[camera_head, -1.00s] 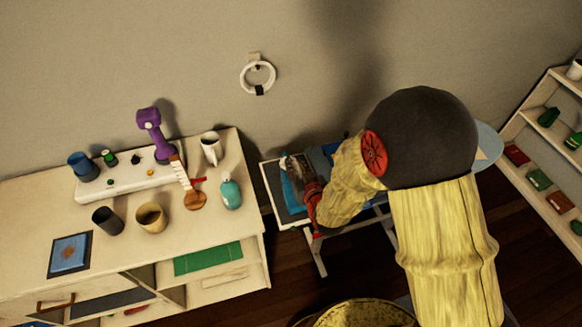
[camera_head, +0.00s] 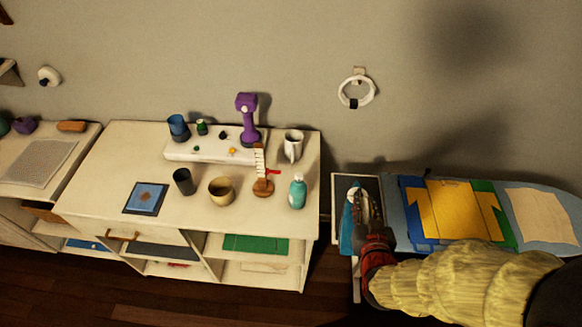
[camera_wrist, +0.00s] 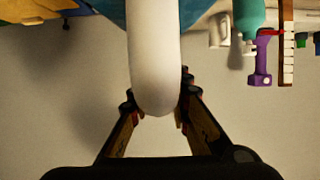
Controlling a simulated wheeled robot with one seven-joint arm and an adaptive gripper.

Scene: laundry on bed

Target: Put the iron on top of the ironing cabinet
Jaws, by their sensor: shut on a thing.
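My gripper (camera_head: 366,205) is at the left end of the ironing board (camera_head: 395,205), over a pale-framed dark rest (camera_head: 370,183). It is shut on the white handle (camera_wrist: 153,55) of the teal iron, which shows between the fingers in the wrist view. In the head view the teal iron (camera_head: 347,232) is partly hidden by my gripper; I cannot tell whether it touches the rest. A cream cabinet (camera_head: 105,165), likely the ironing cabinet, stands to the left, with a narrow gap between it and the board.
The cabinet top carries a white box (camera_head: 185,150), purple tool (camera_head: 247,115), white mug (camera_head: 293,145), teal bottle (camera_head: 297,193), wooden brush (camera_head: 262,186), bowl (camera_head: 221,191), dark cup (camera_head: 183,181) and blue picture (camera_head: 146,198). Its front left top is clear.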

